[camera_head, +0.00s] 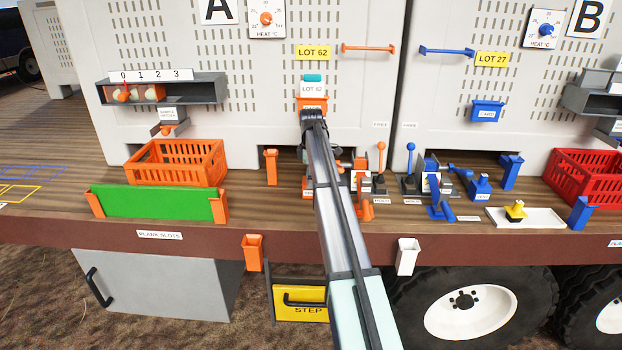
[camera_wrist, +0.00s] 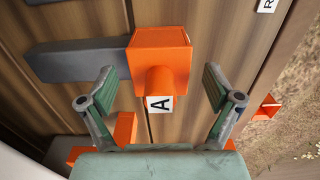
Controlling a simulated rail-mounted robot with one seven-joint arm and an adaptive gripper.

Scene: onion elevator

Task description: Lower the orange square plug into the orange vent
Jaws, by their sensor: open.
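In the wrist view an orange square block (camera_wrist: 172,48) with a round orange stub (camera_wrist: 159,80) stands on the planks, with a white "A" tag below the stub. It looks like the orange square plug, but I cannot tell it apart from the orange vent for sure. My gripper (camera_wrist: 158,74) is open, one finger on each side of the stub, touching neither side visibly. In the head view my arm hides most of this spot; small orange parts (camera_head: 361,182) show just right of it. No separate orange vent opening is clear.
A dark grey bar (camera_wrist: 80,62) runs left from the block. In the head view an orange lever (camera_head: 380,165) and blue fittings (camera_head: 440,210) stand to the right. An orange crate (camera_head: 178,160) and green plank (camera_head: 150,203) are left. The deck edge is close in front.

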